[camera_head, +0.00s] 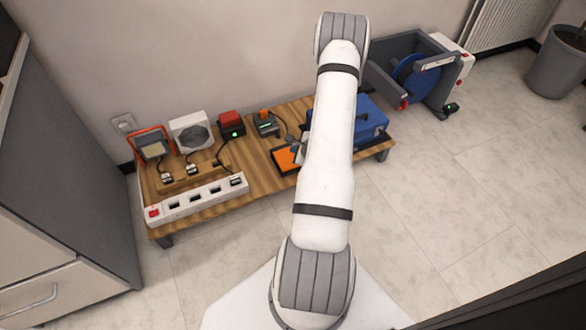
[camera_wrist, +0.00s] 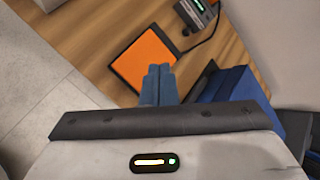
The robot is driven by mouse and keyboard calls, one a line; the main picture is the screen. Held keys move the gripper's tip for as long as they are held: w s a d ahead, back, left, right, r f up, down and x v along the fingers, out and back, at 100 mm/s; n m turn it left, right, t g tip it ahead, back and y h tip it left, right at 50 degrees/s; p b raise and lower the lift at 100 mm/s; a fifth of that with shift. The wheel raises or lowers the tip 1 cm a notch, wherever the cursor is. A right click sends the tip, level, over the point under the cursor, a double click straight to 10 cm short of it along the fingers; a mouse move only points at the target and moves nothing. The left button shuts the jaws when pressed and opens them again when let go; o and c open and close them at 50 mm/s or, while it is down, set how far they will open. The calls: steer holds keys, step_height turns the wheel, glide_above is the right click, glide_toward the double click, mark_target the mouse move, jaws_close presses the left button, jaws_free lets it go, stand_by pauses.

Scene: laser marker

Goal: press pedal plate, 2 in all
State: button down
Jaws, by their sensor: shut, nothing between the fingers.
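The pedal plate appears to be the flat orange plate with a dark border (camera_head: 285,158), on the low wooden table left of my arm. It fills the upper middle of the wrist view (camera_wrist: 142,58). My gripper (camera_wrist: 158,70) is shut and empty, its blue-grey fingertips overlapping the plate's lower right edge in that view. I cannot tell whether they touch it. In the head view my arm hides part of the gripper and its surroundings. A blue machine (camera_head: 368,120), perhaps the laser marker, stands right of the arm and shows partly in the wrist view (camera_wrist: 235,88).
The wooden table (camera_head: 255,180) also bears a white power strip (camera_head: 197,201), a work lamp (camera_head: 152,146), a white fan-like box (camera_head: 191,133) and a red-topped box (camera_head: 230,123). A small device (camera_wrist: 198,12) with a cable is close beyond the plate. A blue reel (camera_head: 415,78) stands right.

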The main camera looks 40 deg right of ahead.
steer(key=b, duration=0.5)
glide_above(292, 167)
steer(key=s, duration=0.2)
step_height(292, 167, down, 8)
steer(key=shift+r, duration=0.1)
steer(key=shift+f+b, duration=0.4)
steer(key=shift+f, duration=0.1)
stand_by(1.1)
steer(key=shift+f+b, duration=0.35)
steer(key=shift+b, duration=0.15)
steer(key=shift+w, duration=0.1)
steer(key=shift+f+b, duration=0.45)
steer(key=shift+f, duration=0.45)
stand_by(0.8)
stand_by(0.5)
steer(key=shift+r+p, duration=0.7)
steer(key=shift+r, duration=0.65)
